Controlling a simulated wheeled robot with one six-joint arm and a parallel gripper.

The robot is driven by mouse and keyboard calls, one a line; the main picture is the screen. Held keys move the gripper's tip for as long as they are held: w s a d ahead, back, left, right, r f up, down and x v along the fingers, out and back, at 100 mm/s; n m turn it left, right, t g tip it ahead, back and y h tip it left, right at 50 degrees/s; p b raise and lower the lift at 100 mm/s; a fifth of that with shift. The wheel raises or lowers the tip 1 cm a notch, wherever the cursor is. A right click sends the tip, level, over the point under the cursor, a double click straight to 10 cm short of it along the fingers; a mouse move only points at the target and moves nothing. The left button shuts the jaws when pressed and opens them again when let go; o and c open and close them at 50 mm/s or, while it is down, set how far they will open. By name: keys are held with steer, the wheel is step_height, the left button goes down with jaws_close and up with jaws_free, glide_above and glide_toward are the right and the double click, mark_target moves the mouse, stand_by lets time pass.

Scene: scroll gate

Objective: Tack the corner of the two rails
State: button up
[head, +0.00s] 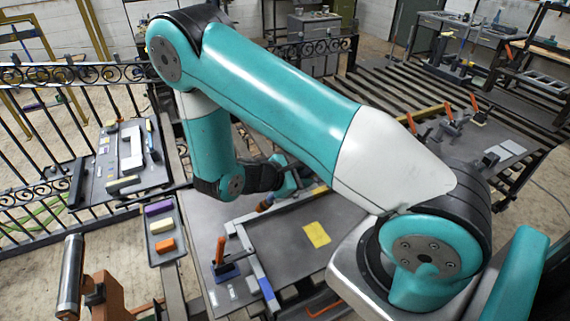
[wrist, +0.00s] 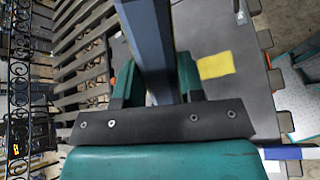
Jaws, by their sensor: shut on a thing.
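Two pale grey-blue rails meet in a corner on the dark tabletop. The near rail (head: 258,272) runs toward the front and the far rail (head: 243,216) runs right, partly behind my arm. My gripper (head: 288,182) is low over the far part of the table. In the wrist view its teal fingers (wrist: 155,88) are shut on a dark blue-grey bar (wrist: 150,45), which looks like a rail. An orange-handled clamp (head: 222,256) with a blue base stands beside the near rail. My arm hides where the far rail meets my gripper, and the corner joint is too small to judge.
A yellow sheet (head: 317,234) lies on the tabletop (head: 285,245), also in the wrist view (wrist: 215,65). A tray (head: 150,232) of coloured blocks stands left. A scrollwork gate (head: 40,150) stands further left. A slatted table with more orange-handled clamps (head: 451,125) is behind right.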

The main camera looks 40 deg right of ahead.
steer(key=shift+w+f, duration=0.15)
steer(key=shift+w, duration=0.1)
steer(key=f+b, duration=0.1)
steer(key=w+a+f+b, duration=0.1)
steer(key=w+f+b, duration=0.1)
steer(key=shift+a+f, duration=0.2)
steer(key=shift+a, duration=0.2)
steer(key=shift+w+a+f+b, duration=0.55)
steer(key=shift+f+b, duration=0.25)
steer(key=shift+b, duration=0.15)
steer(key=shift+o, duration=1.1)
steer(key=c, duration=0.3)
